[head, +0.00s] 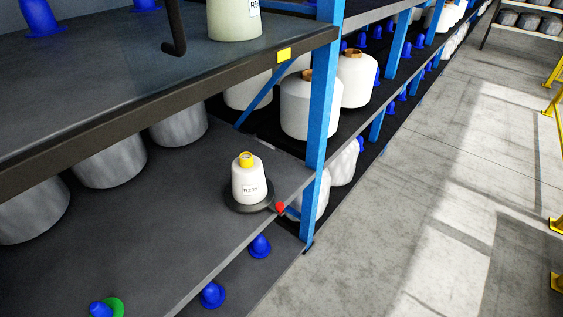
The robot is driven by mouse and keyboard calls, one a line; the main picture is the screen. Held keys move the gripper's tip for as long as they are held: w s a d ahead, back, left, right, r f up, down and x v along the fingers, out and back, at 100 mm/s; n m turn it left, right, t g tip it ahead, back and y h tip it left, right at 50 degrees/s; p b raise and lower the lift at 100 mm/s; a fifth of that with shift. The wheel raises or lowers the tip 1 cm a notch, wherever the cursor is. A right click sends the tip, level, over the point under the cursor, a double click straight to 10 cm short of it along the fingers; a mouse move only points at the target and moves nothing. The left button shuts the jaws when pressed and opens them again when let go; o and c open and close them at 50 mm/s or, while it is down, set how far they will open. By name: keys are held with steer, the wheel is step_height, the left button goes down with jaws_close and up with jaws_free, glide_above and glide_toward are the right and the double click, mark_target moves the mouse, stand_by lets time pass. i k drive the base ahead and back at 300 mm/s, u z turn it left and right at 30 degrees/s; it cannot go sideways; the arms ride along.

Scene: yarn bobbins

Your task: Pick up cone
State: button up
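A white yarn cone (249,182) with a yellow top and a printed label stands upright on a dark round base (239,207). The base sits on a dark grey shelf (170,232), near its right front edge and close to a blue rack post. A pale cone (232,20) with a label stands on the shelf above, its top cut off by the picture edge. Blue cones lie or stand lower down, one of them (260,246) below the shelf edge. My gripper is not in view.
The upper shelf's dark edge (175,108) overhangs the left part. A blue post (322,110) rises right of the white cone. Large white bobbins (310,106) fill bays behind it. Grey bobbins (112,164) stand at the left. The concrete floor (420,210) at right is free.

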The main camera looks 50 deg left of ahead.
mark_target(249, 182)
steer(key=i, duration=0.95)
steer(key=u, duration=3.95)
